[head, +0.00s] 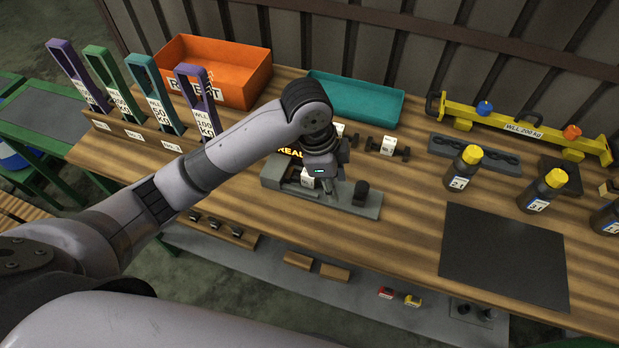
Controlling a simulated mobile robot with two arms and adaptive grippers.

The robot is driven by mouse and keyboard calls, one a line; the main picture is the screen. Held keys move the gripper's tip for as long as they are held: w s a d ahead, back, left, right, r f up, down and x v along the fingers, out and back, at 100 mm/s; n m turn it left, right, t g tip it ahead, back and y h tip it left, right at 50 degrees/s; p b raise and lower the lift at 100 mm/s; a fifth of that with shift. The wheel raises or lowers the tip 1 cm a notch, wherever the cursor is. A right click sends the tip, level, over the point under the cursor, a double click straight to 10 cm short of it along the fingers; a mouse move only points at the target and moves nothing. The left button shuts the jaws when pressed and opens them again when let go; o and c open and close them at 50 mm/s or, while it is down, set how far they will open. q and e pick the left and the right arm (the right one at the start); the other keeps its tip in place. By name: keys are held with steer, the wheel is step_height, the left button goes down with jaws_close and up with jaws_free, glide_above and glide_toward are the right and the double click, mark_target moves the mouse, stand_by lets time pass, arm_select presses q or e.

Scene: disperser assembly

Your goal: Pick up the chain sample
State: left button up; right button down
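A dark chain-like piece (484,150), which looks like the chain sample, lies in a long grey tray (440,153) at the back right of the table. My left gripper (327,187) points down over a grey bench device (366,206) with a lit display, mid-table. It is well to the left of the chain-like piece and apart from it. The gripper's fingers are small and partly hidden by its body, so I cannot tell whether they are open or hold anything. My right gripper is not in view.
An orange reject bin (251,68) and a teal tray (357,98) stand at the back. Several coloured tags stand in a wooden rack (130,133) at left. A yellow lifting beam (515,127) and dark bottles (463,168) are at right. A black mat (503,256) is bare.

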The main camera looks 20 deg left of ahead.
arm_select(q)
steer(key=w+a+r+m+g+y, duration=0.1)
steer(key=w+a+r, duration=0.2)
steer(key=a+r, duration=0.15)
steer(key=w+a+r+m+y, duration=0.1)
steer(key=w+a+r+y, duration=0.15)
steer(key=r, duration=0.25)
steer(key=p, duration=0.3)
glide_above(306, 181)
steer(key=w, duration=0.1)
steer(key=shift+h, duration=0.45)
step_height(306, 181, down, 12)
steer(key=shift+r, duration=0.25)
steer(key=f+p, duration=0.1)
steer(key=f, duration=0.3)
steer(key=shift+w+f, duration=0.1)
steer(key=shift+w, duration=0.1)
steer(key=shift+f, duration=0.55)
steer(key=shift+c, duration=0.5)
jaws_close()
steer(key=shift+r, duration=0.1)
